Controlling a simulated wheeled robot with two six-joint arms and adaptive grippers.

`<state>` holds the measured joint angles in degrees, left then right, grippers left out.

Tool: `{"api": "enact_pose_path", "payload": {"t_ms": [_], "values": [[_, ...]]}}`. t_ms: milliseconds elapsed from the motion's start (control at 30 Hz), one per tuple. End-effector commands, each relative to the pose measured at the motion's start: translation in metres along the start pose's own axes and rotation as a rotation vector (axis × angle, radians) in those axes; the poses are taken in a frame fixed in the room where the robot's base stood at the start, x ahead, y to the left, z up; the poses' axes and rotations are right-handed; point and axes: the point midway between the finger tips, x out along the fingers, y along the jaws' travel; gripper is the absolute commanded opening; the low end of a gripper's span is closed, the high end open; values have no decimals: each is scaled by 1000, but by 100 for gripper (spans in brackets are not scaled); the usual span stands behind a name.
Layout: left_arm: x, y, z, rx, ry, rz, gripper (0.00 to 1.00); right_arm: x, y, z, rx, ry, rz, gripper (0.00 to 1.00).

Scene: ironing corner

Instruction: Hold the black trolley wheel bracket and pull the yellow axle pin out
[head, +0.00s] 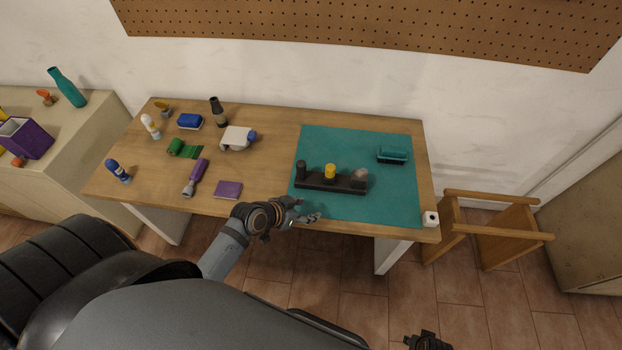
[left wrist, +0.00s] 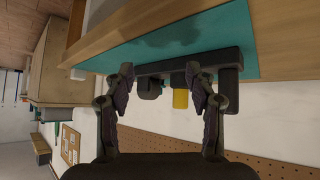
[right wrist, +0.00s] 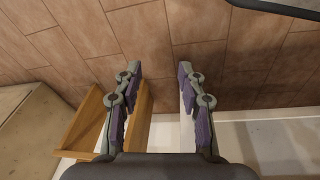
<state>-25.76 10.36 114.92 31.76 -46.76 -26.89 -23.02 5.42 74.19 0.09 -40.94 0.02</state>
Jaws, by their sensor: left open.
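The black bracket (head: 316,185) lies on the teal mat as a long dark bar with a dark post at its left end and a grey-brown rounded part at its right end. The yellow axle pin (head: 330,170) stands upright in its middle. My left gripper (head: 307,210) is open and empty at the table's front edge, just in front of the bracket. In the left wrist view the bracket (left wrist: 218,63) and yellow pin (left wrist: 180,99) show beyond its open fingers (left wrist: 160,76). My right gripper (head: 427,342) is open and empty above the floor in its wrist view (right wrist: 159,72).
A teal brush (head: 392,155) lies on the mat (head: 350,207), behind and right of the bracket.

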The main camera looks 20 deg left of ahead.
Motion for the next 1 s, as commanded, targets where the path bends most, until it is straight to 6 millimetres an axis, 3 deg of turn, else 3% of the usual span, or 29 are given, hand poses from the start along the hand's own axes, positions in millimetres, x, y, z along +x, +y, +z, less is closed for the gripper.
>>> {"api": "enact_pose_path", "payload": {"t_ms": [33,100,200,333,433,667,1000], "values": [[-1,-4,-17,12,66,3,56,14,0,28,3,-26,-1,40],[0,-11,-38,21,163,-4,56,32,-2,66,6,-44,-3,40],[-1,-25,-59,25,272,-34,56,46,-4,111,10,-62,-6,40],[-3,-39,-73,20,348,-73,56,52,-6,147,13,-74,-8,40],[-4,-43,-76,18,369,-86,56,53,-6,158,13,-78,-8,40],[6,-45,-80,15,372,-88,56,53,-6,159,13,-78,-8,40],[68,-49,-105,16,371,-86,56,54,-6,159,13,-79,-8,40]]}}
